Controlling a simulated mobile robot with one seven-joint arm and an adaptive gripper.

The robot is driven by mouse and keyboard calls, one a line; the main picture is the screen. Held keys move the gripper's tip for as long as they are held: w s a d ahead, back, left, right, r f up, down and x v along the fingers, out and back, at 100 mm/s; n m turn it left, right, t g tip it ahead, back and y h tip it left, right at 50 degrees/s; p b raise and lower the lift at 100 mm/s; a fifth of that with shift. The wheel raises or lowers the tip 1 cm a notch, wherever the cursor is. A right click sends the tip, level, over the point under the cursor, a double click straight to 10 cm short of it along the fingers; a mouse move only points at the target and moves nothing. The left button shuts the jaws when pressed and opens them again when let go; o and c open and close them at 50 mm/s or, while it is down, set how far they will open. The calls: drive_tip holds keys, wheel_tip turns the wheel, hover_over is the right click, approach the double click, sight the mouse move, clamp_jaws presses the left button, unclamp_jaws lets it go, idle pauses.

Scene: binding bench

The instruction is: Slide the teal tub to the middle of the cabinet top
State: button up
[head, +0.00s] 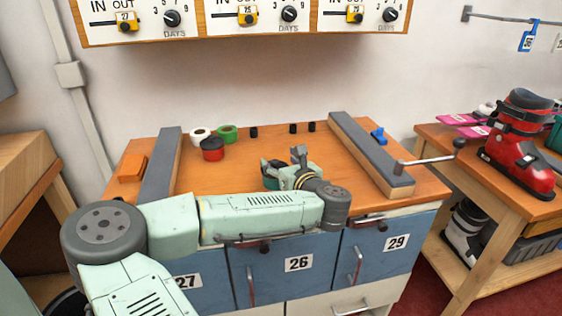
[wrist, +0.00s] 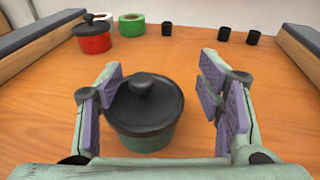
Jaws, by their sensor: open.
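The teal tub (wrist: 145,141), with a black lid and round knob, stands upright on the wooden cabinet top (wrist: 232,70). My gripper (wrist: 162,78) is open, with a finger on each side of the tub. The tub sits close to the left finger; I cannot tell whether they touch. A clear gap lies between it and the right finger. In the head view my gripper (head: 285,168) is low over the front middle of the cabinet top (head: 262,153), and the tub (head: 266,168) is partly hidden behind it.
A red tub (head: 212,153), a green roll (head: 228,133) and a white roll (head: 200,134) stand at the back left. Small black cups (head: 293,128) stand along the back. Grey-topped rails (head: 160,165) (head: 370,155) flank the top. The wood behind the tub is clear.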

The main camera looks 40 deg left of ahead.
drive_tip(key=v, duration=1.2)
